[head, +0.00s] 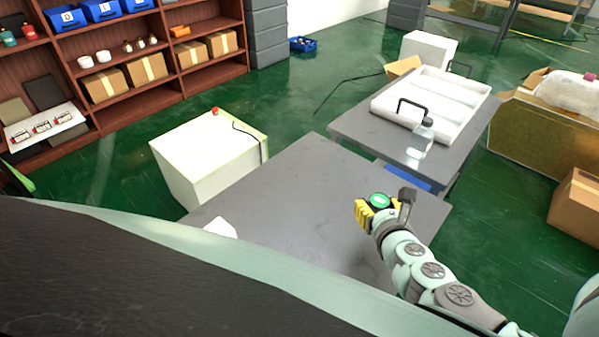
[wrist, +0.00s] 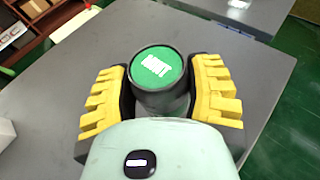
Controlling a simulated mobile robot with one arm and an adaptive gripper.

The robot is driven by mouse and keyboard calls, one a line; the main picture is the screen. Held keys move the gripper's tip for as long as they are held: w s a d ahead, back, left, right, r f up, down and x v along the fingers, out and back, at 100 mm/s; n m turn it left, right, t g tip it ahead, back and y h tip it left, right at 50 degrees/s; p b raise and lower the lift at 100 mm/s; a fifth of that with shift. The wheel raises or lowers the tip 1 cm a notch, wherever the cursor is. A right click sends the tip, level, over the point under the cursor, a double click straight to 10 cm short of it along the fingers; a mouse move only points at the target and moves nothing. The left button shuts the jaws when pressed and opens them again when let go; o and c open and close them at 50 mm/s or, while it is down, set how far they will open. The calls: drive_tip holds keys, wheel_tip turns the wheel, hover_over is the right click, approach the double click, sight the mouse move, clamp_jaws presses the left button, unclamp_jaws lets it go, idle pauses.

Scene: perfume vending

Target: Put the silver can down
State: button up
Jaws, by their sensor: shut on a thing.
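The silver can (head: 380,201) has a green top with white lettering and a dark rim. My gripper (head: 384,207) is shut on it, over the near grey table (head: 290,195). In the wrist view the can (wrist: 158,68) stands between the two yellow-padded fingers of my gripper (wrist: 160,90), its top facing the camera. Its lower side is mostly hidden by my gripper. I cannot tell whether its base touches the table.
The near table is mostly bare, with a small white object (head: 220,228) at its front left. Behind it, a second table holds a white tray (head: 440,95) and a clear bottle (head: 420,140). A white box (head: 205,160) stands at the left.

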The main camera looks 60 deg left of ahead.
drive_tip(key=shift+w+a+f, duration=0.1)
drive_tip(key=shift+w+a, duration=0.3)
drive_tip(key=shift+w, duration=0.4)
drive_tip(key=shift+w+a, duration=0.4)
drive_tip(key=shift+w, duration=0.35)
drive_tip(key=shift+f+b, duration=0.8)
drive_tip(key=shift+f, duration=1)
drive_tip(key=shift+f, duration=0.1)
drive_tip(key=shift+f+b, duration=0.15)
drive_tip(key=shift+b, duration=0.15)
drive_tip(key=o, duration=1.3)
drive_tip(key=shift+s, duration=0.1)
drive_tip(key=shift+c, duration=0.2)
drive_tip(key=shift+r+p, duration=0.3)
drive_tip(key=v, duration=1.2)
drive_tip(key=shift+b, duration=0.45)
